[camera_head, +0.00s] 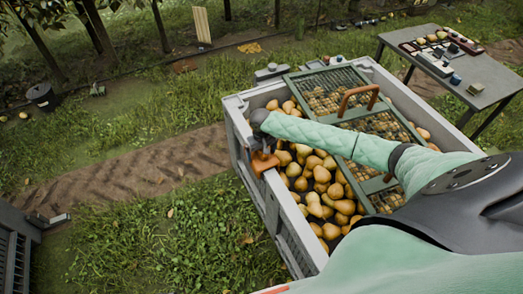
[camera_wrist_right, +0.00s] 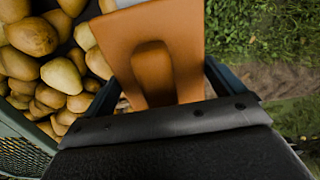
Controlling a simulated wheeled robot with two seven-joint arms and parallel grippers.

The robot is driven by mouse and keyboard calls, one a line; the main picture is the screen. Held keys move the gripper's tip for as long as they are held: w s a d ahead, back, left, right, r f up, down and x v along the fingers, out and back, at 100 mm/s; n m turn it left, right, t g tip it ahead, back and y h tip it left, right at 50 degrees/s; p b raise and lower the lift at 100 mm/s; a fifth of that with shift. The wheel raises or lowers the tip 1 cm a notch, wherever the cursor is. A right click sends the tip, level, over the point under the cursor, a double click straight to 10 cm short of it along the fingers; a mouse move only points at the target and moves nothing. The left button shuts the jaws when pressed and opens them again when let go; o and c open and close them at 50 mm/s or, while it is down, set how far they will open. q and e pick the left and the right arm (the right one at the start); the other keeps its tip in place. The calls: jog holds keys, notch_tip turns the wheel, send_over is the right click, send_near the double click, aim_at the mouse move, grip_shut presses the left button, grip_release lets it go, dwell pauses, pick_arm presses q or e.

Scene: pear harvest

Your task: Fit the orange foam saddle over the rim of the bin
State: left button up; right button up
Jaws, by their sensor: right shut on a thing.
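The orange foam saddle (camera_head: 264,163) is at the left rim of the grey bin (camera_head: 284,212), near its far left corner. My right gripper (camera_head: 262,148) is shut on the saddle, with the arm reaching across the bin from the right. In the right wrist view the saddle (camera_wrist_right: 180,38) fills the middle between the dark fingers, with a raised tongue on its face. A bit of pale rim shows beyond it. The gripper hides part of the saddle, so I cannot tell whether it straddles the rim or only touches it. My left gripper is out of view.
Pears (camera_head: 321,187) fill the bin's left part. A green mesh-topped frame (camera_head: 298,96) with a brown handle (camera_head: 357,99) lies across the bin. A grey table (camera_head: 483,73) with small items stands at back right. Grass and a dirt track lie left of the bin.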

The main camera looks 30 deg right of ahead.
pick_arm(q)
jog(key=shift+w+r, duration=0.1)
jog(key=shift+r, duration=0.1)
pick_arm(e)
jog(key=shift+f, duration=0.15)
pick_arm(q)
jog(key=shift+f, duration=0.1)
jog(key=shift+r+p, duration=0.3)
jog(key=shift+p, duration=0.05)
pick_arm(e)
jog(key=shift+f, duration=0.3)
dwell(0.4)
jog(key=o, duration=0.6)
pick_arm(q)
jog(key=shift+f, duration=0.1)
pick_arm(e)
jog(key=shift+o, duration=0.2)
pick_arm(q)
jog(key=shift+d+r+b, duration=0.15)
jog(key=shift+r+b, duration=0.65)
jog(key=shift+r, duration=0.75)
pick_arm(e)
jog(key=shift+r, duration=3.9)
